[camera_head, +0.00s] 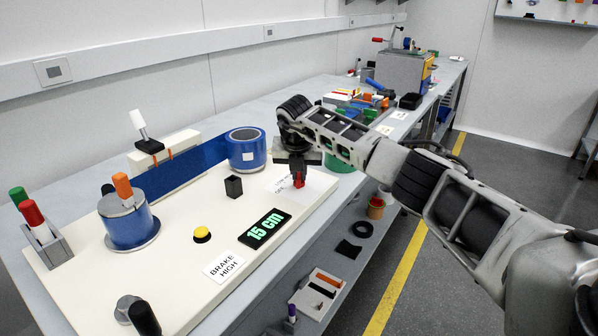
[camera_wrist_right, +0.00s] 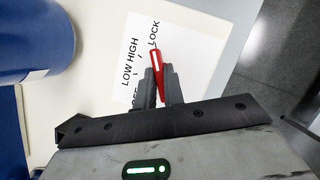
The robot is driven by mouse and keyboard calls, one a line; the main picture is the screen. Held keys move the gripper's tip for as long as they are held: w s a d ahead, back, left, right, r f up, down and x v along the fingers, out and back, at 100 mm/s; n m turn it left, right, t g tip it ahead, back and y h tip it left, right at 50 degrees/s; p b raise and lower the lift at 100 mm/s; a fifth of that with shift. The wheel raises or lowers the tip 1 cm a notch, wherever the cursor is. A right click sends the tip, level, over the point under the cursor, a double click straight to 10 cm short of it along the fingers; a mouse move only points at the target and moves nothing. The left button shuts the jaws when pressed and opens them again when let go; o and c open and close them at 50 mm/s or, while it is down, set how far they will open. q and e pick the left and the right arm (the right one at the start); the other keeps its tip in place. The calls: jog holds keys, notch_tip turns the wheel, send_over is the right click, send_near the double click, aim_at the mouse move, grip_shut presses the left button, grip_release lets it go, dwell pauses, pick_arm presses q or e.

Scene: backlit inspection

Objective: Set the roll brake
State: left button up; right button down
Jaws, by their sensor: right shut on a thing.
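The red brake lever (camera_head: 299,181) stands at the right end of the cream board, on a white label plate. My right gripper (camera_head: 298,170) comes down over it and is shut on it. In the right wrist view the red lever (camera_wrist_right: 157,66) shows between the dark fingertips (camera_wrist_right: 160,88), its tip beside the word LOCK. The label (camera_wrist_right: 130,70) also reads LOW and HIGH, with OFF partly hidden by the gripper. A card (camera_head: 224,266) reads BRAKE HIGH and a display (camera_head: 265,229) reads 15 cm. My left gripper is not in view.
A blue web (camera_head: 190,165) runs between a spool (camera_head: 128,222) and a blue roll (camera_head: 246,150). A yellow button (camera_head: 202,234), black block (camera_head: 233,186) and marker holder (camera_head: 52,250) stand on the board (camera_head: 175,275). Clutter fills the bench behind my right arm.

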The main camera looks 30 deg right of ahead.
jog(key=c, duration=1.5)
grip_release()
jog(key=shift+r, duration=0.1)
pick_arm(q)
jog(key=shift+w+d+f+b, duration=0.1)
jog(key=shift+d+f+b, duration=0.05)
jog(key=shift+b, duration=0.55)
pick_arm(e)
jog(key=v, duration=1.6)
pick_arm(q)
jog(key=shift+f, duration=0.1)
pick_arm(e)
jog(key=shift+s, duration=0.1)
